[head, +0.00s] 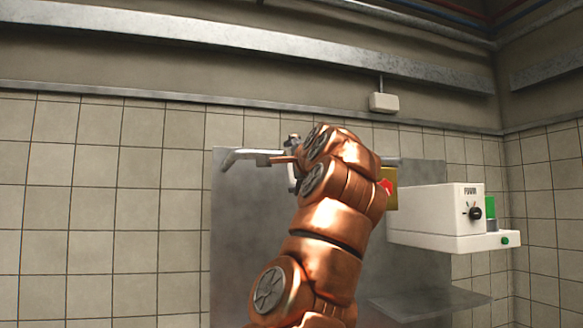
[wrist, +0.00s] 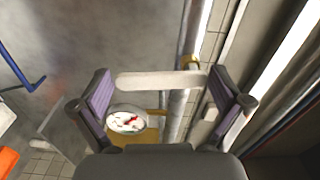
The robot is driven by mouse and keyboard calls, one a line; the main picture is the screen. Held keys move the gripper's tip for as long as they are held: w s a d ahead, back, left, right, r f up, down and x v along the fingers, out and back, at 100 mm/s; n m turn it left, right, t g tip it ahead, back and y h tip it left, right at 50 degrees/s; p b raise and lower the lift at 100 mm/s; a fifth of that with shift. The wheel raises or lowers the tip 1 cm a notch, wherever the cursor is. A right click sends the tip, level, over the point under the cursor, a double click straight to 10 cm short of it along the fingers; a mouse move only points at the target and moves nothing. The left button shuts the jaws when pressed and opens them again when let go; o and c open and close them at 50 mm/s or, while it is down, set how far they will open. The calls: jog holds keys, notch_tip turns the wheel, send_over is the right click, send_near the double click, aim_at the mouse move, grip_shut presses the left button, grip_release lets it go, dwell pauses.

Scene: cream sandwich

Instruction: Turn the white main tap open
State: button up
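The white tap handle (wrist: 160,81) shows as a pale bar across a metal pipe (wrist: 178,110) in the wrist view. My gripper (wrist: 165,92) is wide open, with one dark, purple-padded finger near each end of the bar. I cannot tell whether either finger touches it. Grey metal pipework (head: 250,157) shows left of the arm.
A round gauge (wrist: 127,121) with a yellow surround sits beside the pipe. A white power box (head: 440,215) with a black knob is right of my arm. A grey shelf (head: 430,303) is below it. A blue bent rod (wrist: 25,83) shows at left in the wrist view.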

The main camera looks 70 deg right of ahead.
jog(key=shift+a, duration=0.1)
jog(key=v, duration=1.2)
dwell(0.5)
jog(key=shift+w, duration=0.1)
dwell(0.5)
